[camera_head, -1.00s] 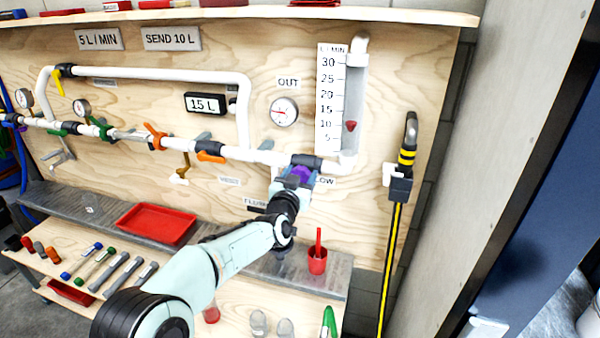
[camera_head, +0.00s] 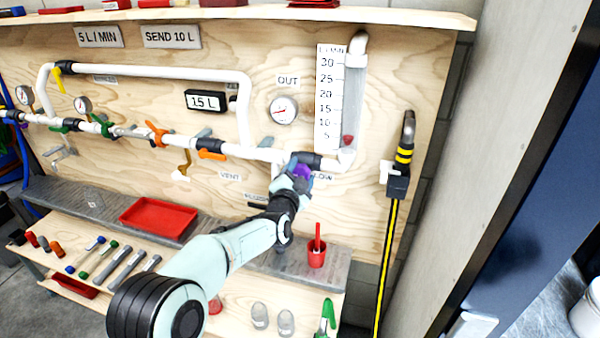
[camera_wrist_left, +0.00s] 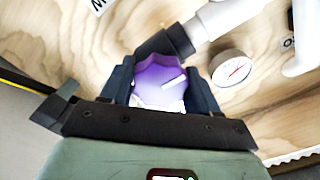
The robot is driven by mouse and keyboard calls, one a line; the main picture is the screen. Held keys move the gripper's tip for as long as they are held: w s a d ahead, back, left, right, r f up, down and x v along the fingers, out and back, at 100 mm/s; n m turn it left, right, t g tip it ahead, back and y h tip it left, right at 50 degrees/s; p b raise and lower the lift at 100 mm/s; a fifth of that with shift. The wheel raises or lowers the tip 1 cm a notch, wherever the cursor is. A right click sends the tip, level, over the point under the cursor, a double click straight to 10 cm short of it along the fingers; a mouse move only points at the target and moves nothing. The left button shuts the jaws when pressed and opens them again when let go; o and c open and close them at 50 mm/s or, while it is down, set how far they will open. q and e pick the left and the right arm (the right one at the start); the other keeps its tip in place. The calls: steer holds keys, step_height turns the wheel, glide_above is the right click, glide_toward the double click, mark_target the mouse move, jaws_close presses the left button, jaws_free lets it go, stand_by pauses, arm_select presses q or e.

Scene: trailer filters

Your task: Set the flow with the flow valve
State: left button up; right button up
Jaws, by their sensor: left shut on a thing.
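The flow valve's purple knob (camera_wrist_left: 160,82) sits between the two dark fingers of my left gripper (camera_wrist_left: 160,90), which is shut on it. A white line on the knob points right and slightly up in the wrist view. In the head view the knob (camera_head: 303,171) is partly hidden by my left gripper (camera_head: 297,176). The flow meter tube (camera_head: 353,100) stands above right of the valve. Its red float (camera_head: 348,140) is low, close to the 5 mark of the scale (camera_head: 329,98). A sign (camera_head: 100,37) reads 5 L/MIN. My right gripper is out of view.
A counter display (camera_head: 205,101) reads 15 L. A round OUT gauge (camera_head: 283,110) is on the board. A hanging wand (camera_head: 402,165) with a yellow-striped hose is right of the meter. A red cup (camera_head: 317,254) and red tray (camera_head: 158,218) stand below.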

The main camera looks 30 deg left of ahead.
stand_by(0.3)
arm_select(q)
steer(key=o, duration=1)
steer(key=shift+c, duration=0.2)
steer(key=shift+s, duration=0.1)
steer(key=v, duration=1.3)
steer(key=shift+b, duration=0.4)
steer(key=shift+s, duration=0.1)
